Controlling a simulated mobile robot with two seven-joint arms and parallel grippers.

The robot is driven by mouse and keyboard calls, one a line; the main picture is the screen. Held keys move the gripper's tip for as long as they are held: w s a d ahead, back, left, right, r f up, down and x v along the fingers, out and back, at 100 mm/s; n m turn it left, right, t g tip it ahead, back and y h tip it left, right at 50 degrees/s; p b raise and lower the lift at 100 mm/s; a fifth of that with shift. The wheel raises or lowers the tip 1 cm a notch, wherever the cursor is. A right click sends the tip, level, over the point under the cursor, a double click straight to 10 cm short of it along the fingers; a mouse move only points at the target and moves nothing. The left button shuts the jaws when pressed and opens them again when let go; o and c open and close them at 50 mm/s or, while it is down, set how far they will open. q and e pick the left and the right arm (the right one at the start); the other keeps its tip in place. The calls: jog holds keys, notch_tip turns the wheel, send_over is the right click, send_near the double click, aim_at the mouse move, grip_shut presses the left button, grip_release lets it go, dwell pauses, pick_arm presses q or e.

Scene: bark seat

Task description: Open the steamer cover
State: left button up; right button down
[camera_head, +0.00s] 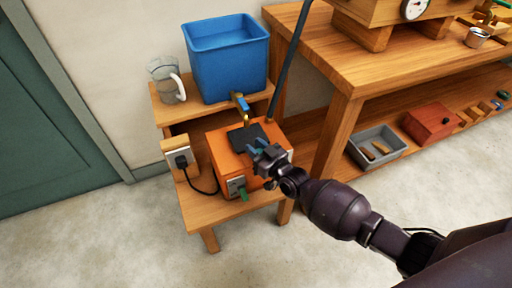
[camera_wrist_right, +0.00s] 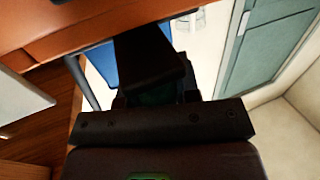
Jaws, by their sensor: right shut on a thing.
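The steamer (camera_head: 222,150) is an orange box on a low wooden stand, with a dark square cover (camera_head: 243,137) on its top. The cover looks flat or nearly flat; any small tilt is too fine to tell. My right gripper (camera_head: 259,153) reaches in from the lower right and is shut on the cover at its near right edge. The fingers hide that edge and the exact grip. In the right wrist view, an orange surface of the steamer (camera_wrist_right: 60,35) fills the upper left, and dark shapes block the centre. My left gripper is not in view.
A blue tub (camera_head: 227,65) and a clear jug (camera_head: 167,82) stand behind the steamer. A plug with a black cord is at the left. A wooden workbench (camera_head: 345,72) stands right.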

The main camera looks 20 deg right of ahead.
jog(key=shift+a, duration=0.3)
jog(key=a, duration=0.5)
jog(key=a+p, duration=0.1)
jog(key=a, duration=0.4)
jog(key=shift+s, duration=0.2)
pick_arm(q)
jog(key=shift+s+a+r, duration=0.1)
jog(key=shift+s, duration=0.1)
pick_arm(e)
jog(key=c, duration=0.8)
grip_release()
jog(key=shift+d, duration=0.1)
